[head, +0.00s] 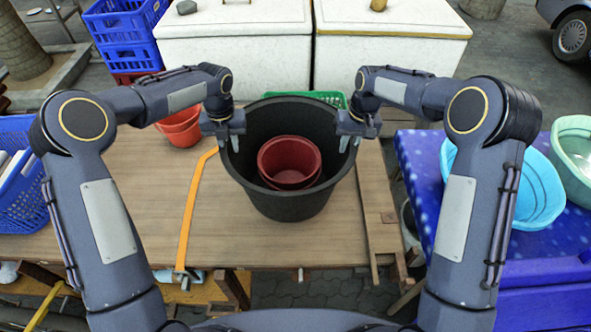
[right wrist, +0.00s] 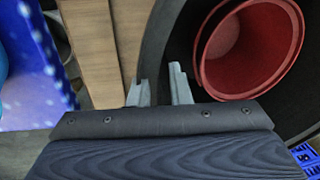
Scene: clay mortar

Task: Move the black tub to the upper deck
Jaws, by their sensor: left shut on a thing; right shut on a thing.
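The black tub (head: 290,207) is upright over the wooden tabletop (head: 130,205), in the middle of the head view. I cannot tell whether its base touches the wood. A red pot (head: 289,160) sits inside it. My left gripper (head: 230,142) is shut on the tub's left rim. My right gripper (head: 350,142) is shut on its right rim. In the right wrist view, the right fingers (right wrist: 160,90) straddle the tub's dark wall (right wrist: 178,38), with the red pot (right wrist: 250,48) beyond it. A lower wooden deck (head: 190,290) shows below the tabletop's front edge.
An orange strap (head: 192,205) crosses the tabletop left of the tub. Red buckets (head: 180,127) stand behind it. A blue cloth-covered table (head: 425,165) with basins is at right, a blue basket (head: 22,190) at left. White chests (head: 235,50) stand behind. The tabletop's left part is clear.

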